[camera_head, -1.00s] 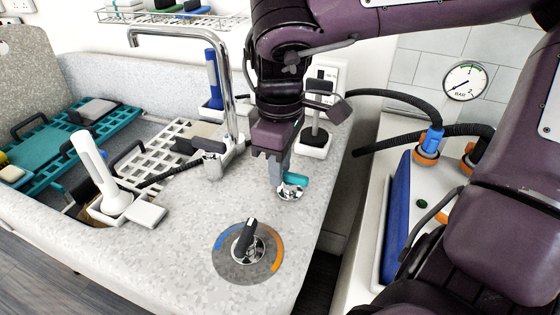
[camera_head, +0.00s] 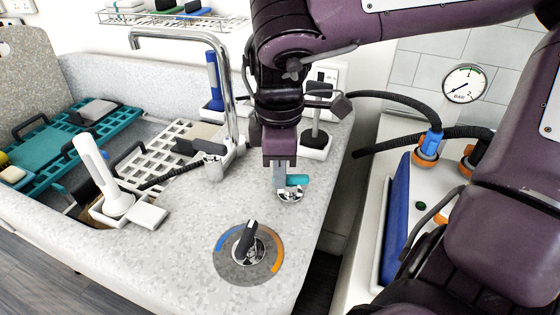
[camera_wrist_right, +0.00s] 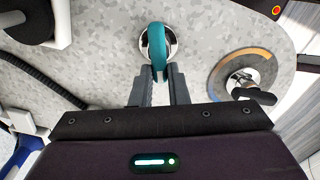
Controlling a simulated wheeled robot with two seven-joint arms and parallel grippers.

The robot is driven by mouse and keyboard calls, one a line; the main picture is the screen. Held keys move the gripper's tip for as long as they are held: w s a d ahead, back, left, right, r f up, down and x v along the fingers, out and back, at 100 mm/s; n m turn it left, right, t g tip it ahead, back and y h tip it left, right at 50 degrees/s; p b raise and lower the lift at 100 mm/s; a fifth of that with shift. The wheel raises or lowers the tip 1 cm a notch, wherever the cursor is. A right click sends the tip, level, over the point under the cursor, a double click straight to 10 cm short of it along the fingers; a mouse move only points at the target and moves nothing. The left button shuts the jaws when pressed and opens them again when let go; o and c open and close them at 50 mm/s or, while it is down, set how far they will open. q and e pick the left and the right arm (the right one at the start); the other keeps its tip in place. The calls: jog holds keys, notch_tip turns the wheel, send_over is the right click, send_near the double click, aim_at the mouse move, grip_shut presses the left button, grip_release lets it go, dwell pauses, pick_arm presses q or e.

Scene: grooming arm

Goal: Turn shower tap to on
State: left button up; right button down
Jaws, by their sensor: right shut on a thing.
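A small tap with a teal lever handle (camera_head: 297,180) and a round chrome base (camera_head: 291,196) stands on the speckled grey counter. My right gripper (camera_head: 280,188) reaches down onto it from above. In the right wrist view, the teal handle (camera_wrist_right: 157,45) lies between the fingertips (camera_wrist_right: 158,78), and the jaws are shut on it. The handle points to the right in the head view, and the fingers hide part of it. My left gripper is not in view.
A mixer knob (camera_head: 245,243) with a black lever and a blue and orange ring stands nearer. A tall chrome spout (camera_head: 228,95) and a white shower handset (camera_head: 100,172) stand to the left. A blue panel (camera_head: 396,220) and hoses lie to the right.

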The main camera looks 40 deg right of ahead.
jog(key=n, duration=0.4)
jog(key=shift+s+a+r+n+p, duration=0.2)
jog(key=shift+s+n+p, duration=0.1)
jog(key=shift+p, duration=0.1)
jog(key=shift+s+f+n, duration=0.1)
jog(key=shift+s+n, duration=0.05)
jog(key=shift+n, duration=0.75)
jog(key=n+p, duration=0.1)
jog(key=n, duration=0.1)
jog(key=shift+s+n, duration=0.2)
jog(key=shift+n, duration=0.2)
jog(key=n, duration=0.3)
jog(key=shift+s+p, duration=0.25)
jog(key=shift+p, duration=0.05)
jog(key=shift+s+n, duration=0.1)
jog(key=shift+n, duration=0.5)
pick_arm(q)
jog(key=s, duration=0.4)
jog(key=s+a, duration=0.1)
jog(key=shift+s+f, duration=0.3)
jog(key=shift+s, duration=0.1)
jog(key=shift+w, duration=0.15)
pick_arm(e)
jog(key=shift+n, duration=0.3)
